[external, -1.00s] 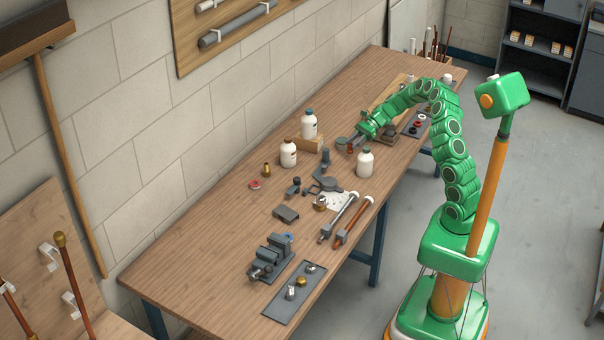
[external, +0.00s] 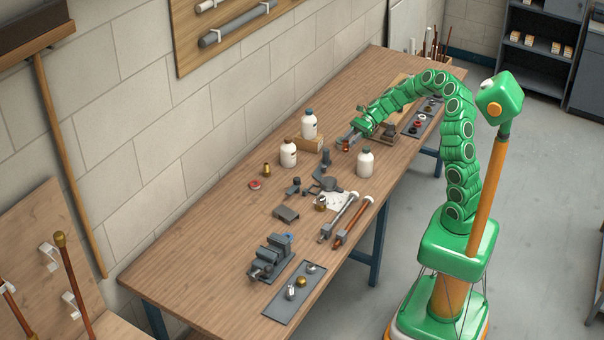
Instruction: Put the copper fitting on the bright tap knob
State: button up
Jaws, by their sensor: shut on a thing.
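My gripper (external: 350,138) is over the far half of the workbench, reaching left from the arm. It is shut on a small copper fitting (external: 346,146), which shows at the fingertips and is partly hidden by them. On the near dark mat (external: 283,307) stand a few small knob-like pieces: a bright silver one (external: 290,292), a brass one (external: 301,281) and another silver one (external: 311,268). The bright tap knob may be one of the silver pieces; I cannot tell which at this size. My gripper is well apart from that mat.
White bottles (external: 309,124) stand near the gripper, one (external: 365,163) just in front of it. A grey vise (external: 270,257) is beside the near mat. Two pipe tools (external: 352,222) lie along the front edge. A second mat (external: 410,133) holds small parts. The bench's near left is clear.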

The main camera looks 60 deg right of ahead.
jog(key=s+a+r+n+g, duration=0.1)
jog(key=s+a+r, duration=0.1)
jog(key=s+a, duration=0.65)
jog(key=s+a+r+n+g, duration=0.1)
jog(key=s+a+r, duration=0.3)
jog(key=a, duration=0.7)
send_over(321, 202)
jog(key=d, duration=0.4)
jog(key=shift+f, duration=5.65)
jog(key=shift+w+f, duration=0.15)
jog(key=shift+f, duration=0.65)
jog(key=shift+w+f, duration=0.1)
jog(key=shift+f, duration=0.65)
jog(key=shift+f, duration=0.15)
jog(key=o, duration=1)
